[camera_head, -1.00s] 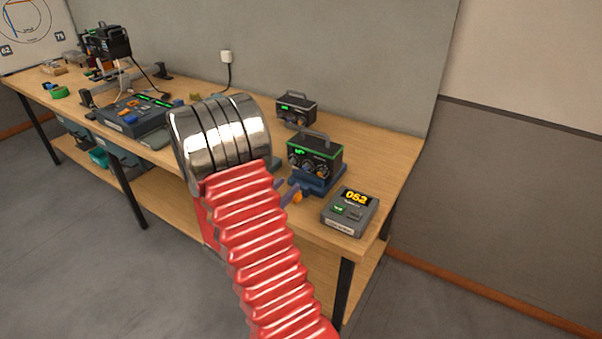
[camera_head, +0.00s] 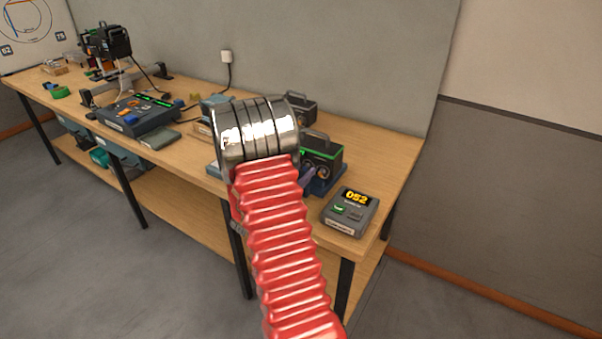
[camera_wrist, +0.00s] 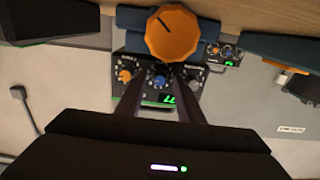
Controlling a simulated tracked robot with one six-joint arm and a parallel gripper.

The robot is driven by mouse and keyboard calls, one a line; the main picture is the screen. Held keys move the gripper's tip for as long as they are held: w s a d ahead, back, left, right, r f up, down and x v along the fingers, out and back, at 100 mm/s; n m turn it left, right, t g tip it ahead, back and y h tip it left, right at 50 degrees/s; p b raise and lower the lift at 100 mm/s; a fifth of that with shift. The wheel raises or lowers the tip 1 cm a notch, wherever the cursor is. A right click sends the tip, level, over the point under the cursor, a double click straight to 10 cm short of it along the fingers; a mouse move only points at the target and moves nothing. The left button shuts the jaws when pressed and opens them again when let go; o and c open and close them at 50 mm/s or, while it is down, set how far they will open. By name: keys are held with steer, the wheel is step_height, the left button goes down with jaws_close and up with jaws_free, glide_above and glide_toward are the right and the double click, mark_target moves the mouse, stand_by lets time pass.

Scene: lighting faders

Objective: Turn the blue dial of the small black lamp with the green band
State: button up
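The small black lamp with the green band (camera_head: 333,158) stands on a blue base near the right end of the bench. My arm hides its left part in the head view. In the wrist view its panel is upside down, with an orange dial, the blue dial (camera_wrist: 160,79) in the middle, a third dial and a green readout (camera_wrist: 167,99). My gripper (camera_wrist: 158,82) is open, its two dark fingers pointing at the panel on either side of the blue dial. Whether they touch it I cannot tell. In the head view the gripper is mostly hidden.
A large orange knob (camera_wrist: 172,33) on the blue base is close to the fingers. A second black lamp (camera_head: 301,107) stands behind. A grey box reading 052 (camera_head: 350,212) sits at the front right. A fader console (camera_head: 140,115) is farther left.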

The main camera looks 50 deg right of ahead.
steer(key=shift+c, duration=0.7)
jaws_close()
steer(key=shift+a, duration=0.1)
steer(key=shift+n, duration=0.5)
steer(key=n, duration=0.4)
steer(key=shift+n, duration=0.3)
steer(key=n, duration=0.6)
steer(key=shift+w+f, duration=0.1)
steer(key=shift+n, duration=0.3)
steer(key=shift+o, duration=0.7)
jaws_free()
